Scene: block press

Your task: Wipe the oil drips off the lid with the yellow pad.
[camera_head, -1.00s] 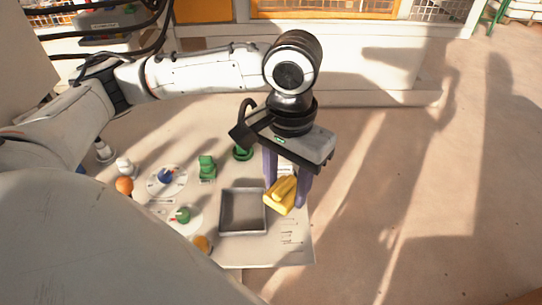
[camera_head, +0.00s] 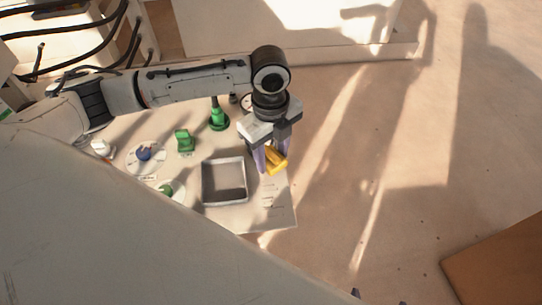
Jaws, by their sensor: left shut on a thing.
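My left gripper (camera_head: 269,163) is shut on the yellow pad (camera_head: 276,160). It points down over the right part of a pale panel (camera_head: 279,215), beside a grey square tray with a raised rim (camera_head: 224,204). I cannot tell whether the pad touches the surface. I cannot make out which part is the lid, and no oil drips can be told apart from the shadows and print. Two small dark tips at the bottom edge look like fingertips of my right gripper (camera_head: 379,297); the rest of it is out of frame.
On the panel stand a green block-like part (camera_head: 184,140), a green knob with a stem (camera_head: 218,120), a blue knob on a round dial (camera_head: 144,153) and another green knob (camera_head: 166,190). A brown surface (camera_head: 505,265) lies at lower right. The floor to the right is open.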

